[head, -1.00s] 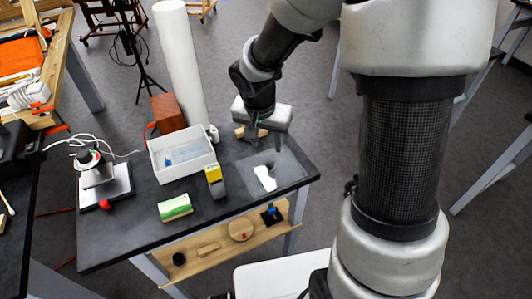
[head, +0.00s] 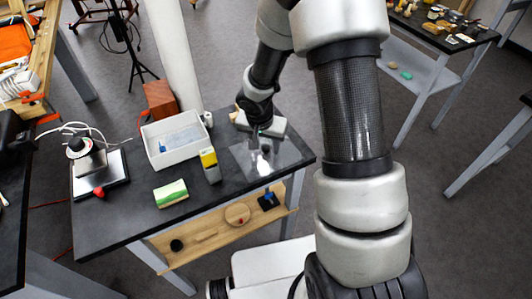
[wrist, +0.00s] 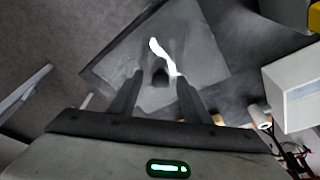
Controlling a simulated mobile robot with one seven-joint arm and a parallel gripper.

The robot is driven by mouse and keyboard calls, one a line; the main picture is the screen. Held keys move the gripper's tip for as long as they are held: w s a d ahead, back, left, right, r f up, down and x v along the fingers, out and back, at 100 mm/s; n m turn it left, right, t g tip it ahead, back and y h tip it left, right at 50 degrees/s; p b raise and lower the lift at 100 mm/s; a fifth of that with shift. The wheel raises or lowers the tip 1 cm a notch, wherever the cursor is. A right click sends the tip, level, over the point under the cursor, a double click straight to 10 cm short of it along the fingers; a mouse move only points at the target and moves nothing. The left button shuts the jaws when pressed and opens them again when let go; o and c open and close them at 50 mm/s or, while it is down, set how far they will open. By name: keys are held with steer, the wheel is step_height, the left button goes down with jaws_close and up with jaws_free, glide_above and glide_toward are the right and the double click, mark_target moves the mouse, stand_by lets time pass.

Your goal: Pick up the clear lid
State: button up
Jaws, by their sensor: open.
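The clear lid (head: 290,157) is a flat see-through square sheet lying at the right end of the dark table, with a bright glare on it in the wrist view (wrist: 205,66). A small dark knob (wrist: 160,71) stands near its middle. My gripper (head: 259,149) is over the lid, fingers pointing down at the knob. In the wrist view my gripper (wrist: 160,76) is open, with one finger on each side of the knob. I cannot tell whether the fingers touch it.
A white tray (head: 157,155) stands left of the lid, with a yellow and grey item (head: 210,165) before it. A green and white block (head: 171,194) lies at the front. A device with a red knob (head: 98,182) stands at the left.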

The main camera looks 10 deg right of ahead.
jaws_close()
steer(key=shift+r, duration=0.1)
